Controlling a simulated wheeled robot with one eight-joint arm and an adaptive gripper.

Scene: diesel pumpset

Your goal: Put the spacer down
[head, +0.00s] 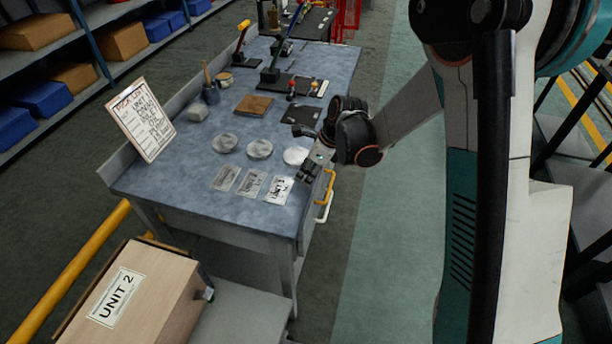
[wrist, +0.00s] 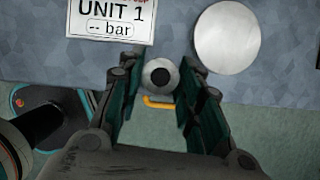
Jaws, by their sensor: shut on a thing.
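The spacer (wrist: 160,75) is a small grey metal ring with a dark hole, seen end-on in the wrist view. My gripper (wrist: 162,88) has its two fingers on either side of it and is shut on it. In the head view my gripper (head: 312,166) is over the right edge of the blue-grey bench top (head: 190,185), by the nearest pale disc (head: 296,155). The spacer is too small to make out clearly there. In the wrist view it overlaps the bench edge, between a "UNIT 1 -- bar" card (wrist: 110,18) and a disc (wrist: 228,38). Its height above the bench is unclear.
A yellow handle (head: 326,187) sticks out at the right side. A "UNIT 2" box (head: 125,295) stands in front.

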